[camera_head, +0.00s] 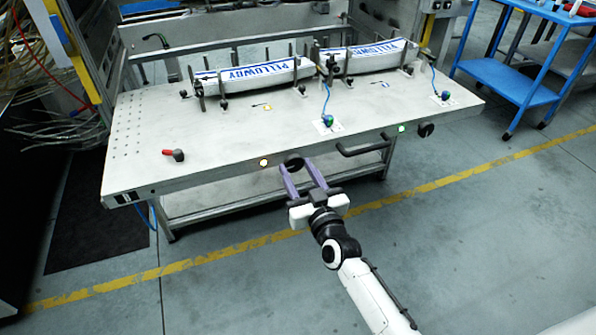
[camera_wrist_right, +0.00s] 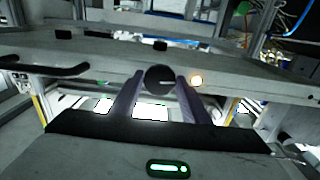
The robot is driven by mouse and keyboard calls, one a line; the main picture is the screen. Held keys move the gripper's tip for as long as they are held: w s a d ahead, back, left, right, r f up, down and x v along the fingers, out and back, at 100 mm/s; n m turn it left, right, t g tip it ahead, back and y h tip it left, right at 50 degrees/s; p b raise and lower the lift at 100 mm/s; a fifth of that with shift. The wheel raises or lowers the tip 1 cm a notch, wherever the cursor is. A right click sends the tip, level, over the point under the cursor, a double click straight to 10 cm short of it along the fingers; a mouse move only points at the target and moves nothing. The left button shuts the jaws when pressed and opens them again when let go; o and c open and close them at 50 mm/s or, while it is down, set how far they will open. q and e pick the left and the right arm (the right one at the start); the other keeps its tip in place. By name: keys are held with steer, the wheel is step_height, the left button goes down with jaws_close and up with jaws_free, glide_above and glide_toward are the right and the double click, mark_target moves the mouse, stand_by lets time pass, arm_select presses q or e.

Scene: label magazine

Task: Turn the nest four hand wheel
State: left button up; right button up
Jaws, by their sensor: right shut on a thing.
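A round black hand wheel (camera_head: 293,162) sits on the front edge of the pale bench. It also shows in the right wrist view (camera_wrist_right: 159,80). My right gripper (camera_head: 302,165) has its two purple fingers around this wheel, one on each side, and is shut on it. In the right wrist view the fingers (camera_wrist_right: 158,88) reach up to the wheel's sides. A second black hand wheel (camera_head: 426,130) is farther right on the same edge. I cannot read any nest number. My left gripper is not in view.
A yellow-white lamp (camera_head: 264,162) glows beside the held wheel and a green lamp (camera_head: 402,128) beside the other. A black bar handle (camera_head: 363,146) juts out between them. Long white lettered pieces (camera_head: 258,74) lie between posts. A red-handled part (camera_head: 174,154) is at left.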

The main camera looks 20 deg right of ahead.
steer(key=shift+m, duration=0.3)
steer(key=m, duration=0.3)
steer(key=shift+m, duration=0.4)
steer(key=m, duration=0.4)
steer(key=shift+a+m, duration=0.1)
steer(key=shift+m, duration=0.2)
steer(key=m, duration=0.4)
steer(key=shift+r+m+b, duration=0.1)
steer(key=shift+m+b, duration=0.35)
steer(key=shift+m, duration=1.75)
steer(key=o, duration=1.1)
steer(key=shift+c, duration=0.2)
